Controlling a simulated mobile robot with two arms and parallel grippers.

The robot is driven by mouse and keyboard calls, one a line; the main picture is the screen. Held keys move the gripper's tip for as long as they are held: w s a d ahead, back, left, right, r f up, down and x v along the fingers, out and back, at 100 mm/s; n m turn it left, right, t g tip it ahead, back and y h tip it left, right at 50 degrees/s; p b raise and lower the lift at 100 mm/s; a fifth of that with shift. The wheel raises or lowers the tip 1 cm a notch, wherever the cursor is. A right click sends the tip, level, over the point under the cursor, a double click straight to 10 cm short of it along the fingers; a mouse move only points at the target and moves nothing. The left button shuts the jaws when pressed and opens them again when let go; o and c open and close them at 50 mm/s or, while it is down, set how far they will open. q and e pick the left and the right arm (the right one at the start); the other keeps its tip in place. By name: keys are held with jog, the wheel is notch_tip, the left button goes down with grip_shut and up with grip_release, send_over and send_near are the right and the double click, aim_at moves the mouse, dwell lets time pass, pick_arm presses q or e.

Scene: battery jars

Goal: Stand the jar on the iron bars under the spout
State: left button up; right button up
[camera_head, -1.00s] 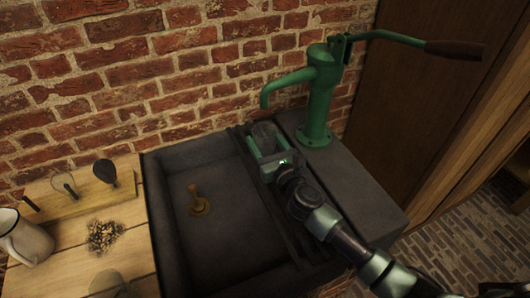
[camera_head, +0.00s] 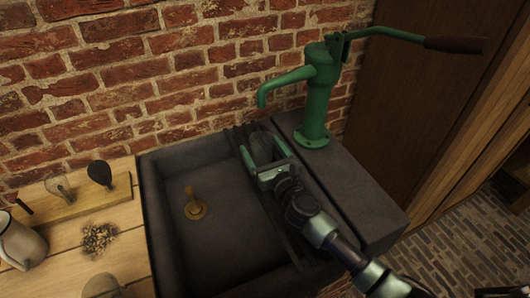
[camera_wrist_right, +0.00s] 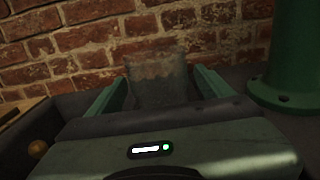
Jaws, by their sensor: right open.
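The clear glass jar (camera_head: 260,140) stands upright on the dark iron bars (camera_head: 283,232) at the back of the sink, below and near the green pump's spout (camera_head: 276,86). In the right wrist view the jar (camera_wrist_right: 158,82) is between my right gripper's fingers, with a gap at each side. My right gripper (camera_head: 263,154) is open, its fingers either side of the jar's near part and apart from it. The jar's lower part is partly hidden by the gripper. My left gripper is not in view.
The green pump (camera_head: 316,100) stands on the stone ledge right of the bars. The dark sink basin (camera_head: 222,235) with a brass drain (camera_head: 195,204) lies left.

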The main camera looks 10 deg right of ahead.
jog(key=shift+s+d, duration=0.1)
jog(key=shift+s, duration=0.25)
jog(key=s+d, duration=0.2)
jog(key=s, duration=0.9)
jog(key=shift+b, duration=0.45)
jog(key=shift+s, duration=0.1)
